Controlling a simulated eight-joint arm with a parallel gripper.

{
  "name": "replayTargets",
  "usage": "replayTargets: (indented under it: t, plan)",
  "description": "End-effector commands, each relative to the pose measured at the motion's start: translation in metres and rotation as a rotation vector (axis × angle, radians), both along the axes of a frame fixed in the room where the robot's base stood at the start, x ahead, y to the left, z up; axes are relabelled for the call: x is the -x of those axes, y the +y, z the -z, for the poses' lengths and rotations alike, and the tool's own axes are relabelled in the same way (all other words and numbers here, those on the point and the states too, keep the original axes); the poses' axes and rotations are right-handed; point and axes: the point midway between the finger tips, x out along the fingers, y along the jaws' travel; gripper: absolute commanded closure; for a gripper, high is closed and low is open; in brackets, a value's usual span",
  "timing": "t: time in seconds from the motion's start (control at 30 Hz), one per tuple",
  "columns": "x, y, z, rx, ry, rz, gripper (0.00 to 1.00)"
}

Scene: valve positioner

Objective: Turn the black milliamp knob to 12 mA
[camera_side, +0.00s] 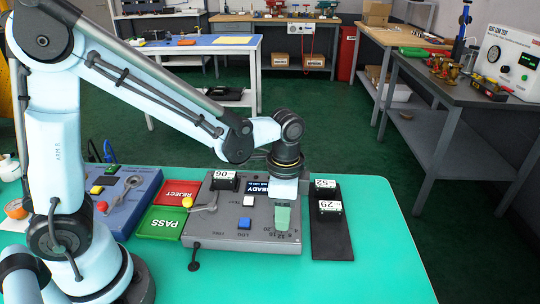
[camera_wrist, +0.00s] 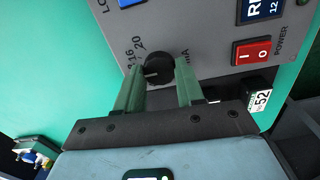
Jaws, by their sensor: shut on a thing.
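The black milliamp knob (camera_wrist: 158,70) is on the grey panel (camera_wrist: 205,30) in the wrist view. A pale mark on its face points to the left of that picture, toward the printed scale, where 16 and 20 are legible. My gripper (camera_wrist: 159,67) has its green fingers on either side of the knob and is shut on it. In the side view my gripper (camera_side: 282,216) points down at the right front of the grey panel (camera_side: 215,226), and its fingers hide the knob. Part of the scale shows below them.
A blue READY display (camera_side: 254,188), a white button (camera_side: 248,201) and a blue button (camera_side: 244,223) are on the panel. A red power switch (camera_wrist: 251,52) is close to the knob. A black rack (camera_side: 332,245) with numbered blocks stands right. Green PASS (camera_side: 161,223) and red REJECT (camera_side: 180,193) pads lie left.

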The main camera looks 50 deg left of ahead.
Motion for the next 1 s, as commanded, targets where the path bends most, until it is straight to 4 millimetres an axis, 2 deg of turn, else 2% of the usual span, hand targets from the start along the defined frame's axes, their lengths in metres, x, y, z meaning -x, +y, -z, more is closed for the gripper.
replayTargets:
  t: [0.03, 0.17, 0.2, 0.57, 0.77, 1.0]
  plan:
    - [-0.001, 0.000, 0.000, 0.002, -0.003, 0.000, 0.58]
    - [-0.001, 0.000, 0.000, 0.002, -0.003, -0.001, 0.38]
    - [0.000, 0.000, 0.000, 0.001, -0.002, -0.001, 0.37]
    - [0.000, 0.000, -0.005, 0.001, -0.001, -0.001, 0.37]
    - [0.000, 0.000, -0.029, 0.001, -0.001, -0.001, 0.37]
    - [0.000, 0.000, -0.069, 0.001, -0.001, -0.001, 0.37]
